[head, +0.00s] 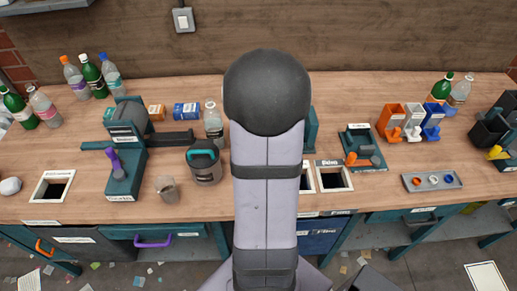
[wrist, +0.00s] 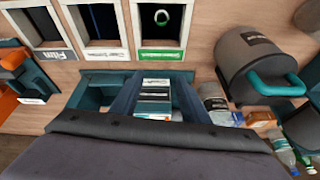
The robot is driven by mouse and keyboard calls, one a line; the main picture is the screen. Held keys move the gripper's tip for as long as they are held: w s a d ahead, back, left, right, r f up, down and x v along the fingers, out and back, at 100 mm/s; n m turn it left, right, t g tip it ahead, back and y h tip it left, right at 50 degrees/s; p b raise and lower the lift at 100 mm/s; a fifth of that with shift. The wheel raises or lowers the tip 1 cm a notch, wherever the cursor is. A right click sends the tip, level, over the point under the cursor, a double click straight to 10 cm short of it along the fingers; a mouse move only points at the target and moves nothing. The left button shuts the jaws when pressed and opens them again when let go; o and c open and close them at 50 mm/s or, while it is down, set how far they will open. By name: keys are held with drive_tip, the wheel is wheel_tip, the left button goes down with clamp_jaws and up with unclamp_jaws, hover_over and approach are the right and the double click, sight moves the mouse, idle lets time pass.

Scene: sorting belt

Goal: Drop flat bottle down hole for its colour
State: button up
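Three square holes in the bench show at the top of the wrist view: the film hole (wrist: 36,27), the clear hole (wrist: 97,23) and the green-labelled hole (wrist: 179,22). A dark part of my gripper (wrist: 150,135) fills the bottom of the wrist view.
Several upright bottles stand at the back left. Orange, white and blue holders (head: 411,122) stand right.

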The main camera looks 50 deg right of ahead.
drive_tip(key=shift+r, duration=0.1)
drive_tip(key=v, duration=0.7)
drive_tip(key=shift+b, duration=0.45)
drive_tip(key=shift+r, duration=0.1)
idle(0.6)
drive_tip(key=s+a+f+g+y, duration=0.2)
drive_tip(key=s+a+f, duration=0.2)
drive_tip(key=s+a, duration=0.15)
drive_tip(key=w+a+f+n+g+y, duration=0.1)
drive_tip(key=a+n, duration=0.9)
drive_tip(key=a, duration=1.2)
drive_tip(key=shift+w+f, duration=0.35)
drive_tip(key=shift+f, duration=0.3)
drive_tip(key=shift+a, duration=0.15)
